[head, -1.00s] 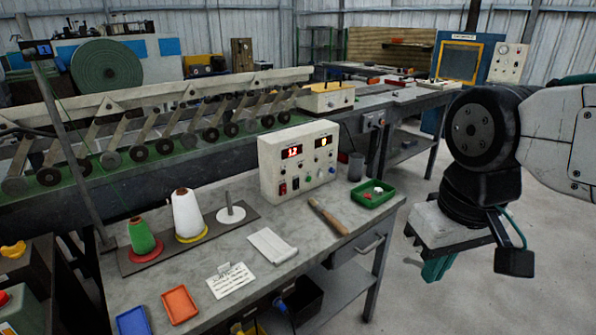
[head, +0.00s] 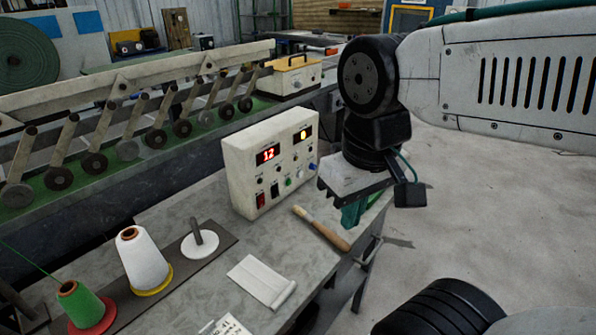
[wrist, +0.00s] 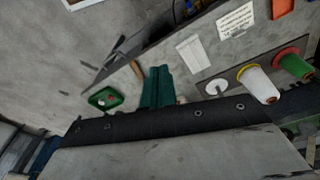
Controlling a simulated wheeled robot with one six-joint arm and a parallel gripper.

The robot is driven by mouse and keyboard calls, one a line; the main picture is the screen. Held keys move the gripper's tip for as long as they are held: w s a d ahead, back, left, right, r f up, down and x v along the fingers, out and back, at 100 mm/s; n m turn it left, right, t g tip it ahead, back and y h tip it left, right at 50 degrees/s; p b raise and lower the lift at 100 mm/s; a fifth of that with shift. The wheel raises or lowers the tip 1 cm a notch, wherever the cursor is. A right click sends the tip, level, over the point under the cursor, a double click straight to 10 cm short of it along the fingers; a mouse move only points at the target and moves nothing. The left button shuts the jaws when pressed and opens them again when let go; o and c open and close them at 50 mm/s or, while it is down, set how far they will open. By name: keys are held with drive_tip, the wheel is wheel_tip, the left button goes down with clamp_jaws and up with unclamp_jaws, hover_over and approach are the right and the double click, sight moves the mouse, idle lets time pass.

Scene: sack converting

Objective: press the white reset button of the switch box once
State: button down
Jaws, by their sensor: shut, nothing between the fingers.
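My gripper (head: 352,222) has teal fingers that are shut and empty. It points down just right of the box, apart from its front. In the wrist view the teal fingers (wrist: 153,70) lie together over the bench, and I cannot make out the switch box there.
A wooden-handled tool (head: 324,230) lies before the box. A folded white cloth (head: 262,280), a white cone (head: 143,262) and a green cone (head: 80,303) are on the bench (head: 200,290). A green tray (wrist: 121,99) is near my gripper. Open floor lies right.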

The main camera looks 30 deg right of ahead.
sight(301, 174)
drive_tip(key=w+d+f+n+t+h, duration=0.2)
drive_tip(key=w+d+f+n, duration=0.15)
drive_tip(key=w+d, duration=0.65)
drive_tip(key=w+d+f+n+t+h, duration=0.25)
drive_tip(key=w+d+f, duration=0.4)
drive_tip(key=w, duration=0.65)
drive_tip(key=w+d+f+n+t+y, duration=0.1)
drive_tip(key=w+f+n, duration=0.1)
drive_tip(key=f, duration=0.2)
drive_tip(key=w+d+f+n+t+y, duration=0.1)
drive_tip(key=w+d+f+n+y, duration=0.1)
drive_tip(key=f+n, duration=0.1)
drive_tip(key=w+d+f+n+t+y, duration=0.1)
drive_tip(key=w+f+n+y, duration=0.1)
drive_tip(key=f, duration=0.3)
drive_tip(key=shift+d+f+n, duration=0.1)
drive_tip(key=shift+d+n, duration=0.2)
drive_tip(key=shift+d, duration=0.05)
drive_tip(key=shift+a+f+y, duration=0.1)
drive_tip(key=shift+f+y, duration=0.25)
drive_tip(key=shift+w, duration=0.15)
drive_tip(key=shift+w+a, duration=0.5)
drive_tip(key=shift+w, duration=0.85)
drive_tip(key=shift+w+a, duration=0.5)
drive_tip(key=shift+w, duration=0.9)
drive_tip(key=shift+w+a, duration=0.5)
drive_tip(key=shift+w, duration=0.85)
